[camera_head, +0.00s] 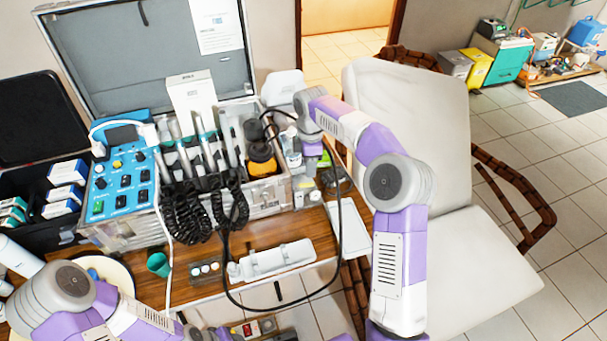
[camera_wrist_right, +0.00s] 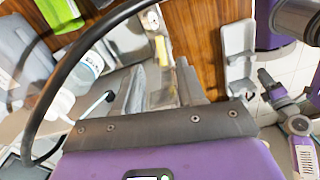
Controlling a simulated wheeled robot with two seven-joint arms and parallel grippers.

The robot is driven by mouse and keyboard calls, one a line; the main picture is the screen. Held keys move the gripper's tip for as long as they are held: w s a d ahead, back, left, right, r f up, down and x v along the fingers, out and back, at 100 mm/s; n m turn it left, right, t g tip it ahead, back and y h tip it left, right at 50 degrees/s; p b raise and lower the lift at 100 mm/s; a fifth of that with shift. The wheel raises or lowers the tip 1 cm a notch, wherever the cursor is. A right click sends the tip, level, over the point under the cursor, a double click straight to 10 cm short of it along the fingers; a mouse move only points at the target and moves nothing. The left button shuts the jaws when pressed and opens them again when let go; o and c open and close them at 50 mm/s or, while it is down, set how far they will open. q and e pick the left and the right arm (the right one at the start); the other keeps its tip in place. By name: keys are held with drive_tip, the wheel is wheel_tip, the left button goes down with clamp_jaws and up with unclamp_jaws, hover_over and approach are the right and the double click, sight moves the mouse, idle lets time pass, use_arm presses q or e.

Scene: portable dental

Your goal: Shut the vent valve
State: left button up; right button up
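My right gripper (camera_head: 312,160) points down beside the right end of the open metal case. In the right wrist view its two grey fingers (camera_wrist_right: 158,90) are apart. A small pale block with a yellow part (camera_wrist_right: 160,84) shows between them; I cannot tell whether they touch it. A small round white dial or knob (camera_wrist_right: 150,20) lies just beyond. I cannot tell which part is the vent valve; the fingers and gripper body may hide it. My left arm (camera_head: 75,295) is low at the left; its fingers cannot be made out.
The metal case (camera_head: 268,205) holds a blue control panel (camera_head: 120,185) and handpieces with coiled hoses. A black hose (camera_head: 225,265) loops over the wooden table (camera_head: 300,228). A white tray (camera_head: 275,260), green cup (camera_head: 159,264) and labelled bottle (camera_wrist_right: 88,68) stand nearby. A chair (camera_head: 415,120) is at right.

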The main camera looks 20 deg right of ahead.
sight(311, 184)
drive_tip(key=shift+d+r, duration=0.1)
drive_tip(key=shift+d, duration=0.15)
drive_tip(key=shift+f+b, duration=0.35)
wheel_tip(311, 184, down, 6)
drive_tip(key=shift+s+f+b, duration=0.1)
drive_tip(key=shift+s+b, duration=0.05)
drive_tip(key=shift+b, duration=1.05)
clamp_jaws()
